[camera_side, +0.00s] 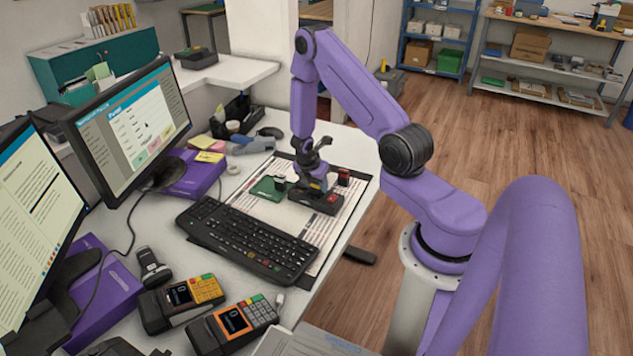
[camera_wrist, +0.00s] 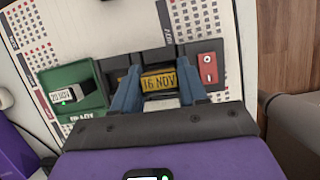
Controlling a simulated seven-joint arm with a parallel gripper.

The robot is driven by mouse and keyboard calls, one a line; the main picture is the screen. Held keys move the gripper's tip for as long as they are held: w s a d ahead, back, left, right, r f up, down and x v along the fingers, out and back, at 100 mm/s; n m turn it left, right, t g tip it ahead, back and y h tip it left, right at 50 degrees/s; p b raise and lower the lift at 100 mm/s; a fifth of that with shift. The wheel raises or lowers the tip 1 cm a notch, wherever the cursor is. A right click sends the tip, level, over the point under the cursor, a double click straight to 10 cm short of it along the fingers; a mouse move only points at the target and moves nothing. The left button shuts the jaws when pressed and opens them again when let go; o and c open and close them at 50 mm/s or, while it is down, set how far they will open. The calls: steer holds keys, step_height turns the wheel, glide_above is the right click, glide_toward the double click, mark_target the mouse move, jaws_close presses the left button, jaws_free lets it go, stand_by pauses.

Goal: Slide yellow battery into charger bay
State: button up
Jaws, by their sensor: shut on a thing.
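A yellow block (camera_wrist: 158,80) with dark upside-down characters sits between the fingers of my gripper (camera_wrist: 158,90) in the wrist view. I take it for the yellow battery. The fingers are shut on its two sides. In the side view my gripper (camera_side: 316,182) points down over a dark unit with a red end (camera_side: 331,200), likely the charger. The red end (camera_wrist: 208,68) is just right of the fingers in the wrist view. The block is at or just above this unit; I cannot tell how far it is inside a bay. The fingers and gripper body hide its lower part.
A green holder (camera_wrist: 88,103) with a dark labelled piece lies left of the unit. A small red-topped item (camera_side: 343,176) stands behind it. The keyboard (camera_side: 246,238) lies in front on the left. Printed sheets cover the counter around the unit.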

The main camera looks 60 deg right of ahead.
steer(key=shift+f, duration=0.2)
stand_by(0.3)
steer(key=o, duration=1.2)
steer(key=shift+v, duration=8.7)
steer(key=shift+a, duration=0.1)
